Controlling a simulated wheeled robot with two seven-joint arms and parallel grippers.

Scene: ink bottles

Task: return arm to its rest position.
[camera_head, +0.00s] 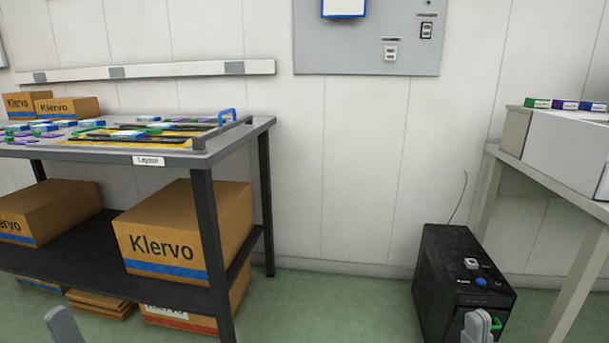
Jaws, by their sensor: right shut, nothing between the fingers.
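A grey part of my right arm and gripper (479,326) shows at the bottom edge, in front of a black box-shaped unit (440,275). The right gripper is shut and I see nothing held in it. A grey part of my left arm (62,325) enters at the bottom left. The left gripper itself is not visible. Most of both arms lies outside the frame.
A table (237,138) at left carries small coloured packs and a blue-handled tray; Klervo cartons (185,235) fill its lower shelf. A right-hand table (553,178) holds a white box (565,150) and coloured packs (565,104).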

